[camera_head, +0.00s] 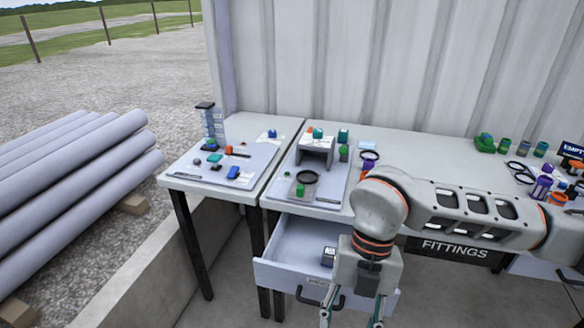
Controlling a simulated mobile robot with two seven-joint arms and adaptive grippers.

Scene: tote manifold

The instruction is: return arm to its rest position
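My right arm (460,212) reaches in from the right and bends down at the elbow-like joint. My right gripper (352,314) hangs at the bottom edge of the picture, in front of the drawer. Its two greenish fingers are spread apart, with nothing visible between them; their tips may be cut off by the frame edge. My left arm and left gripper do not show.
A pulled-out drawer (287,272) with a small dark-and-silver item (328,257) lies behind the gripper. The left table (190,172) and middle table (385,143) hold small coloured parts. A drawer labelled FITTINGS (454,250) is below my arm. Pipes (80,155) lie left.

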